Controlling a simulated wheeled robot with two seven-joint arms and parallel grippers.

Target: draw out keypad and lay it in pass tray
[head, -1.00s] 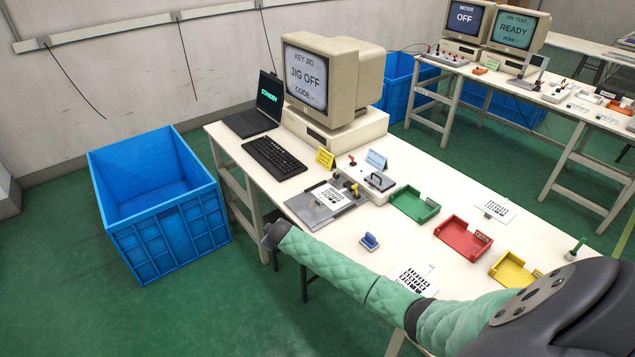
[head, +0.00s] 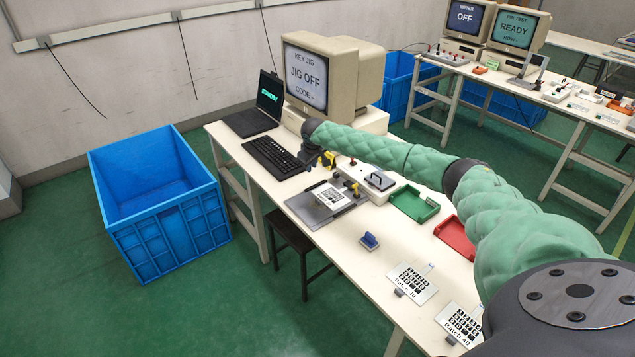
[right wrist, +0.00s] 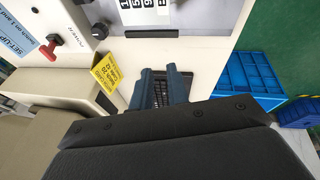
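A white keypad film (head: 331,196) with black keys lies on the grey plate of the key jig (head: 305,208), by the near left edge of the table. Part of a white keyed sheet (right wrist: 150,8) shows at the top of the right wrist view. The green tray (head: 428,214) stands right of the jig and looks empty; I cannot read which tray is the pass one. My right gripper (head: 312,158) is above the table beyond the jig, near the keyboard. Its two blue fingers (right wrist: 162,90) are apart, with only the keyboard seen between them. My left gripper is not in view.
A red tray (head: 455,238) is partly behind my right arm. Loose films (head: 412,281) and a blue-handled stamp (head: 369,241) lie on the near side. A yellow card (right wrist: 107,72) stands close to the fingers. A monitor (head: 306,75) reads "JIG OFF". A blue crate (head: 160,220) is left.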

